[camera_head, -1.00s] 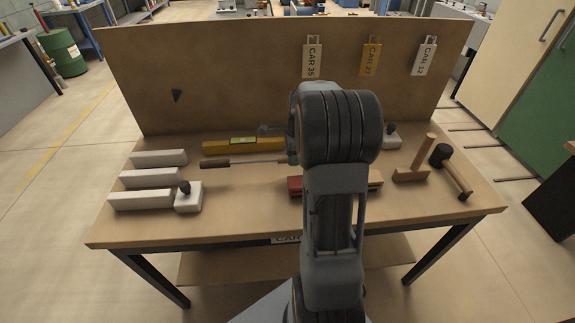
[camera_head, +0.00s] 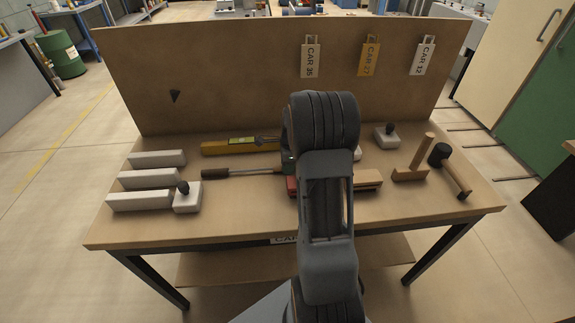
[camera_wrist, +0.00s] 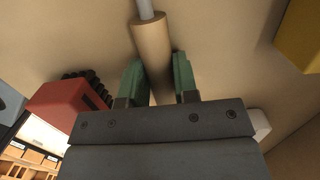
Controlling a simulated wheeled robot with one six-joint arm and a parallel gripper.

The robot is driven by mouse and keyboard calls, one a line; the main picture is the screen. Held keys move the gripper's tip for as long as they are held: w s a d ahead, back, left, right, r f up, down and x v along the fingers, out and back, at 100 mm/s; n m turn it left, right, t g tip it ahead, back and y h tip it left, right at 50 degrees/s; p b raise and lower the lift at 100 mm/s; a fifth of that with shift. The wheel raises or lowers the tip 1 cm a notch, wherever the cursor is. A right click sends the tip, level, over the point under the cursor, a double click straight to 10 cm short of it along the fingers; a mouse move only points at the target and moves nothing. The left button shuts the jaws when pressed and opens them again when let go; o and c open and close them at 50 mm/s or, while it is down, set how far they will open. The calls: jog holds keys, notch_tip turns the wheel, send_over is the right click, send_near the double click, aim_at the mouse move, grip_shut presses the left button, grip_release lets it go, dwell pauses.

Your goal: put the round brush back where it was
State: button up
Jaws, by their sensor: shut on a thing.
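The round brush (camera_head: 228,171) has a dark head at its left end, a thin rod and a wooden handle. It points left across the workbench (camera_head: 240,222), in front of the yellow level. My gripper (camera_wrist: 158,82), with green fingers, is shut on the wooden handle (camera_wrist: 152,48); the rod shows beyond it in the wrist view. The dark head is out of the wrist view. I cannot tell for sure how far the brush is above the bench top. My arm hides part of the bench middle in the head view.
A yellow level (camera_head: 228,147) lies behind the brush. White blocks (camera_head: 155,178) stand at left. A red block with black bristles (camera_wrist: 68,108) is left of the fingers in the wrist view. A back panel (camera_head: 220,80) carries tags and a dark hook.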

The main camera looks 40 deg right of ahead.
jog(key=shift+f, duration=0.1)
jog(key=o, duration=0.9)
notch_tip(320, 180, up, 11)
jog(key=d, duration=0.1)
jog(key=s+a+r+n+t+h+p, duration=0.1)
jog(key=s+a+r+n, duration=0.15)
jog(key=a+n, duration=0.3)
jog(key=s+a+r+n, duration=0.2)
jog(key=s+a+n, duration=0.1)
jog(key=a+n, duration=0.3)
jog(key=s+a+n, duration=0.3)
jog(key=n, duration=0.1)
jog(key=s+a+f+n+t, duration=0.1)
jog(key=s+a+n, duration=0.3)
jog(key=s+a+f+n, duration=0.1)
jog(key=s+a+n, duration=0.2)
jog(key=n, duration=0.1)
jog(key=shift+s+a+f+t, duration=0.15)
jog(key=shift+s+f+t, duration=0.05)
jog(key=shift+s+t, duration=0.2)
